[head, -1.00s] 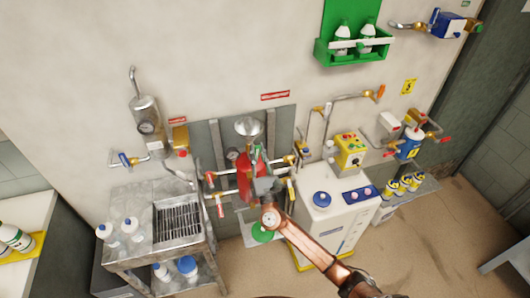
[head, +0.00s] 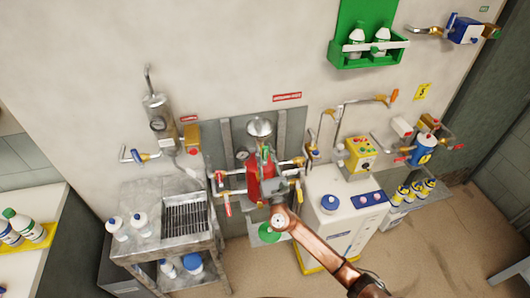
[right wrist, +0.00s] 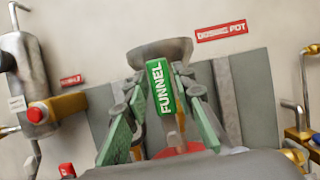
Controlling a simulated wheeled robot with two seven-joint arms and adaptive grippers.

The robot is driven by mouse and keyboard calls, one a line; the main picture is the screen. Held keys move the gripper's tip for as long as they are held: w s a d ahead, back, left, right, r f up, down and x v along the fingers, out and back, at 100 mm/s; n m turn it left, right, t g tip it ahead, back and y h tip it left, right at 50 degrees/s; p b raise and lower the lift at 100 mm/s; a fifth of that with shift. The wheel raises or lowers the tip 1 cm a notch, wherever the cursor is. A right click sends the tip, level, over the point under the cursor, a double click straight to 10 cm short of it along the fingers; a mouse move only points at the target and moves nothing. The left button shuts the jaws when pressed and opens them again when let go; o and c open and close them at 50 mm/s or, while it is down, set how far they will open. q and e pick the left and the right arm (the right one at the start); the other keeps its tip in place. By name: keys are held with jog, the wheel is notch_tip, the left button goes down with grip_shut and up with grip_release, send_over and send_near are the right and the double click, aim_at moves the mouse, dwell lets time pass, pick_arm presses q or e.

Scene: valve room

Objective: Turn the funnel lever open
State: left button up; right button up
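The metal funnel (head: 259,127) sits on top of the red dosing pot (head: 252,188) at the wall. In the right wrist view the funnel (right wrist: 160,52) is above a green lever grip marked FUNNEL (right wrist: 163,92). My right gripper (head: 266,158) is in front of the pot, just below the funnel. In the right wrist view my right gripper (right wrist: 158,80) is open, with one green-padded finger on each side of the grip. Whether either finger touches it, I cannot tell. The lever's lower end is partly hidden. My left gripper is not in view.
A metal sink stand (head: 138,245) with bottles is at left. A white cabinet (head: 335,225) with a yellow control box (head: 360,155) stands close at right. Side valves with red handles (head: 227,206) stick out beside the pot. The floor at right is mostly clear.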

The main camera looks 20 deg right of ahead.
jog(key=shift+o, duration=1)
jog(key=v, duration=1.2)
